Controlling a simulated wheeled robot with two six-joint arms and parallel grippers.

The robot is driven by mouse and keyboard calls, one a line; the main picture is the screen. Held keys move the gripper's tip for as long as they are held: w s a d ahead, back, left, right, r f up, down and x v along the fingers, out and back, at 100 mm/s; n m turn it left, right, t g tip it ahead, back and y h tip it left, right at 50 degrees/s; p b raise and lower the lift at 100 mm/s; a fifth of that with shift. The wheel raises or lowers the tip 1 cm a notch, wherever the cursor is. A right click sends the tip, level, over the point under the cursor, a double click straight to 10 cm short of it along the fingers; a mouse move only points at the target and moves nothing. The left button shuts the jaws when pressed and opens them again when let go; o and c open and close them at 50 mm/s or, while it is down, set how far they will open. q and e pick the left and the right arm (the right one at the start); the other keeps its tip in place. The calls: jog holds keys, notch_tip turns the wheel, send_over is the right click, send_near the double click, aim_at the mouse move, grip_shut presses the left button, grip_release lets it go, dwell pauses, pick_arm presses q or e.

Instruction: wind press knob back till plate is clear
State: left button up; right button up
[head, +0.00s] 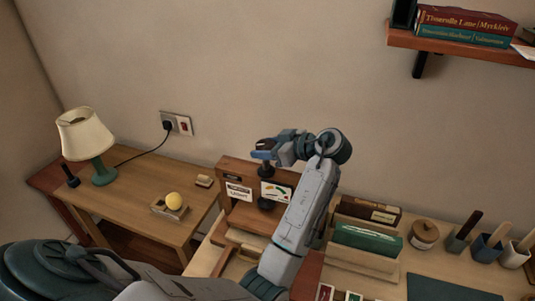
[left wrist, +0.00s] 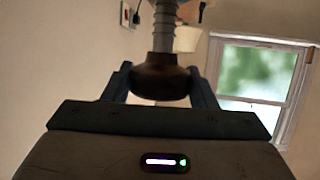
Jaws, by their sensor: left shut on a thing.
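In the left wrist view the gripper (left wrist: 160,88) is shut on the dark round knob (left wrist: 160,82), with one finger on each side. A grey threaded screw (left wrist: 163,30) runs from the knob. In the head view the knob is mostly hidden by the gripper. A small dark piece (head: 266,203) shows lower on the press. I cannot tell how far the plate is from what lies under it. My right gripper is out of view.
A lamp (head: 85,140) and a yellow ball (head: 174,201) are on the left table. A book shelf (head: 455,43) hangs at upper right.

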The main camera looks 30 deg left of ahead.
pick_arm(q)
jog(key=shift+f+n+g, duration=0.25)
jog(key=shift+n+g, duration=0.05)
jog(key=shift+g, duration=0.1)
jog(key=o, duration=0.9)
jog(key=shift+o, duration=0.2)
jog(key=shift+a, duration=0.2)
jog(key=shift+r, duration=0.1)
jog(key=shift+d+r, duration=0.1)
